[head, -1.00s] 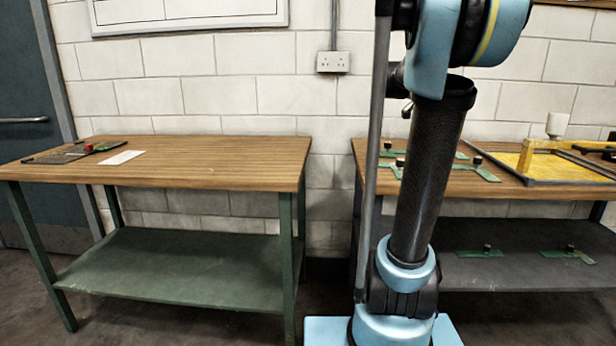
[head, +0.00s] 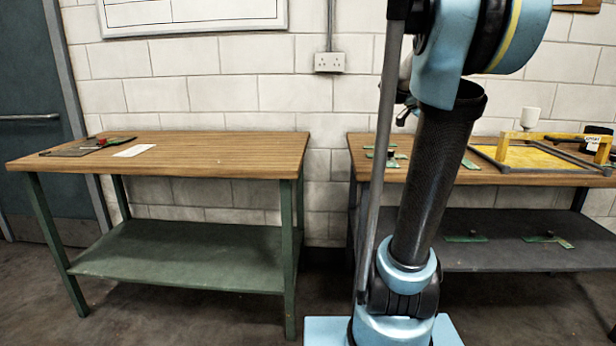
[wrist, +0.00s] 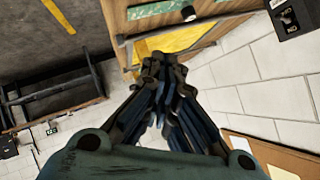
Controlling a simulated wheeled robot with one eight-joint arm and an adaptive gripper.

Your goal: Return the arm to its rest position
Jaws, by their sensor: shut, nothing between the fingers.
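My gripper (wrist: 165,75) shows in the wrist view with its fingers together and nothing between them. It is in the air, apart from the benches, and the room appears tilted in that view. In the head view my arm rises in front of the right bench, and its upper part leaves the top of the picture. My gripper is not visible in the head view.
The left bench (head: 230,145) holds a dark flat item, a small red thing and a white card (head: 134,150). The right bench (head: 450,172) holds a yellow framed panel (head: 540,157), a white cup-like piece (head: 530,117) and green brackets. Its lower shelf (head: 490,255) holds two green pieces.

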